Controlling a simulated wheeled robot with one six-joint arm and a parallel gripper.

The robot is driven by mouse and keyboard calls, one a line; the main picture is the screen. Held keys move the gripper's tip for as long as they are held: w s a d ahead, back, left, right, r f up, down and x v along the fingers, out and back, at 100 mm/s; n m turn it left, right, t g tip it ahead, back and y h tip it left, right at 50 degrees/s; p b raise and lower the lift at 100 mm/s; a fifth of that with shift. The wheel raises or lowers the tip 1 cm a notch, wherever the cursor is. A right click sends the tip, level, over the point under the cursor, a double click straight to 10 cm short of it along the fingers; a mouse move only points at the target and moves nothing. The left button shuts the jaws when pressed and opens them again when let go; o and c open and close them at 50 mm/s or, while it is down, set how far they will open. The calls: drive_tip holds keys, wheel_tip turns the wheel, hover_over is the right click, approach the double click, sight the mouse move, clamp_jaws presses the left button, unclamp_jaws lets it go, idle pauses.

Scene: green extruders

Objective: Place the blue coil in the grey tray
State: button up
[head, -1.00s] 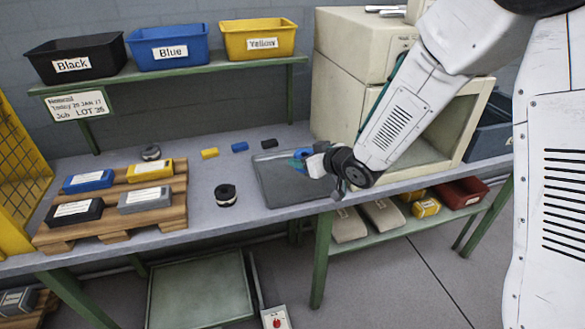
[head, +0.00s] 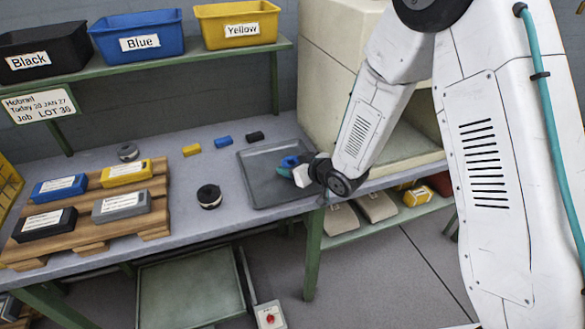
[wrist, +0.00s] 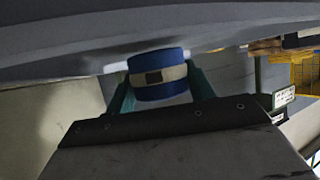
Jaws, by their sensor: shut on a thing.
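The blue coil (head: 290,162) is held in my gripper (head: 293,168) over the right part of the grey tray (head: 262,184). In the wrist view the blue coil (wrist: 158,88), with a pale band and a small dark patch, sits between the two teal fingers of my gripper (wrist: 160,84). The gripper is shut on it. The tray lies flat on the bench and its visible floor is empty. I cannot tell whether the coil touches the tray. A grey surface fills the top of the wrist view, close to the coil.
A black coil (head: 209,196) stands left of the tray. Small yellow (head: 191,149), blue (head: 223,142) and black (head: 255,136) blocks lie behind it. A pallet (head: 150,215) with labelled boxes is at left. A cream cabinet (head: 325,85) stands behind my arm. Labelled bins line the shelf.

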drive_tip(key=shift+f, duration=0.4)
drive_tip(key=shift+f, duration=0.1)
drive_tip(key=o, duration=1)
drive_tip(key=shift+f, duration=0.1)
drive_tip(key=shift+r, duration=0.25)
drive_tip(key=v, duration=1.2)
drive_tip(key=shift+d+f, duration=0.1)
drive_tip(key=shift+f, duration=0.05)
